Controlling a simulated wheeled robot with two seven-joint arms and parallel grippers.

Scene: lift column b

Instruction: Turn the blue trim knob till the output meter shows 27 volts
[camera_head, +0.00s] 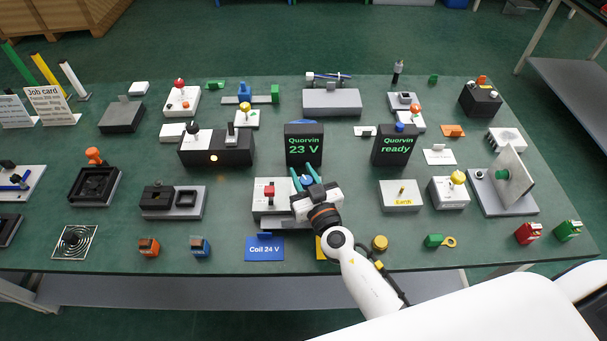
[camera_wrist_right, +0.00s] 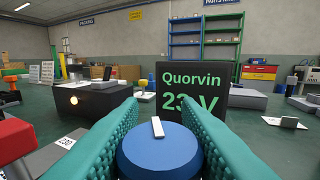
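The blue trim knob (camera_wrist_right: 160,152) has a white pointer mark and fills the space between the teal fingers of my right gripper (camera_wrist_right: 160,140) in the right wrist view. Both fingers appear to touch its sides. In the head view the right gripper (camera_head: 306,177) is over the white control box (camera_head: 265,213), with a bit of the blue knob (camera_head: 307,181) showing between its fingers. The output meter (camera_head: 304,150) is a dark display behind the knob, reading "Quorvin 23 V"; it also shows in the right wrist view (camera_wrist_right: 198,82). My left gripper is not in view.
A red switch (camera_head: 269,192) stands left of the knob on the same box. A second display (camera_head: 395,150) reads "Quorvin ready". A black box with a lit lamp (camera_head: 216,150) stands left of the meter. A blue "Coil 24 V" card (camera_head: 264,254) lies in front. The green table is crowded.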

